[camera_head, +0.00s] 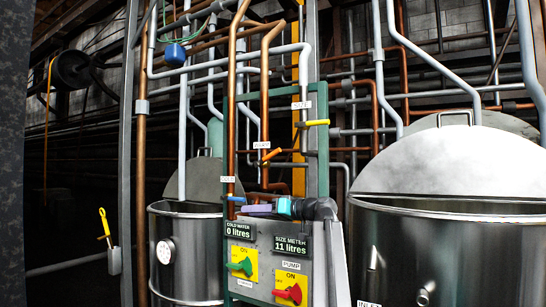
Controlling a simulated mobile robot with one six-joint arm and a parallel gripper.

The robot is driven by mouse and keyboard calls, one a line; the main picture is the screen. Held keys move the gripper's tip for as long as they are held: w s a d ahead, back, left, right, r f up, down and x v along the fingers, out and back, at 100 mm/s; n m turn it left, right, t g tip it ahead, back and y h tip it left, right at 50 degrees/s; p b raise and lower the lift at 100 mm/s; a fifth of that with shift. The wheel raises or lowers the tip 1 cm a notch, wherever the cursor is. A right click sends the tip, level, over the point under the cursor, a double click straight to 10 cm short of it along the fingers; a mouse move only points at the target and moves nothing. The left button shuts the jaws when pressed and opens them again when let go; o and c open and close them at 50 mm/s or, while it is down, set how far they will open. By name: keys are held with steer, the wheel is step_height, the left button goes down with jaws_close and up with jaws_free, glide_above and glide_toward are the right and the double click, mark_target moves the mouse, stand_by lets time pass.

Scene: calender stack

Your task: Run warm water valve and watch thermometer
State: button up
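Several valve levers sit on the pipes above the control panel: a yellow lever (316,123), an orange lever (271,154), and a purple lever (256,209). Their small tags are mostly too small to read, so I cannot tell which one is the warm water valve. A round white dial (165,252) on the left steel tank (190,275) looks like a thermometer; its reading is too small to make out. My gripper is not in view.
The control panel (262,262) shows "COLD WATER 0 litres" and "SIZE METER 11 litres". It carries a green switch (242,267) and a red switch (289,294). A large steel tank (455,255) fills the right. Another yellow lever (104,222) stands at left. Pipes crowd the back.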

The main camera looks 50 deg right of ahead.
steer(key=s+d+r+t+h, duration=0.15)
steer(key=s+d+r, duration=0.25)
steer(key=s+r, duration=0.6)
steer(key=h, duration=0.3)
glide_toward(276, 153)
steer(key=s, duration=0.2)
steer(key=s+d, duration=0.1)
steer(key=shift+f+t, duration=0.35)
steer(key=w+p, duration=0.1)
steer(key=w, duration=0.3)
steer(key=w+p, duration=0.2)
steer(key=w, duration=0.2)
steer(key=w+a+p, duration=0.1)
steer(key=w, duration=0.3)
steer(key=shift+w+r, duration=0.1)
steer(key=shift+w+a+p, duration=0.1)
steer(key=shift+w+p, duration=0.35)
steer(key=shift+w, duration=0.3)
jaws_close()
